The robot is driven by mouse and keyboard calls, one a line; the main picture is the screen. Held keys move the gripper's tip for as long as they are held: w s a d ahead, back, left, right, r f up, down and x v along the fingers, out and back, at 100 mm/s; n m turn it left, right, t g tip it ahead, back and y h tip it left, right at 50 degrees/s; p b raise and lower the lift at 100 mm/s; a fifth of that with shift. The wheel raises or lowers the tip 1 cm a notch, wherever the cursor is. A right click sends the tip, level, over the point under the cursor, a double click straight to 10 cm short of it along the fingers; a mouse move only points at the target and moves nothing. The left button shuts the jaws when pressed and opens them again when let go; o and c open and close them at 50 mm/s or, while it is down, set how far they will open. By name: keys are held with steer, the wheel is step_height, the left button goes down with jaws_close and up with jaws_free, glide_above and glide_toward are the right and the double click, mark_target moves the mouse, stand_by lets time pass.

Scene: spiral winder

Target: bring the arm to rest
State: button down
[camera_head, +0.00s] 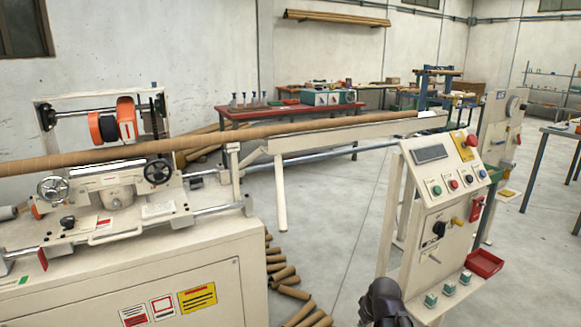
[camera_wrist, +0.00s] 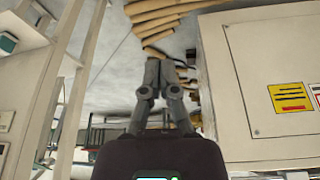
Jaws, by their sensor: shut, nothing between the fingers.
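My gripper (camera_wrist: 160,66) shows in the wrist view with its two grey fingers together and nothing between them. Beyond the fingertips lie brown cardboard tubes on the floor. In the head view a dark part of my arm (camera_head: 384,303) shows at the bottom edge, in front of the control panel's stand. The fingers cannot be made out in that view. The gripper touches nothing that I can see.
The cream winder (camera_head: 120,265) stands left with a long brown tube (camera_head: 300,130) across it. The control panel (camera_head: 445,185) stands close on the right, with a red tray (camera_head: 485,263). Cut tubes (camera_head: 290,290) lie on the floor.

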steer(key=s+a+f+m+g+h, duration=0.1)
steer(key=s+a+m+g, duration=0.3)
steer(key=s, duration=0.3)
step_height(320, 180, up, 26)
steer(key=p, duration=2.6)
steer(key=shift+s+d, duration=0.2)
steer(key=shift+s, duration=0.05)
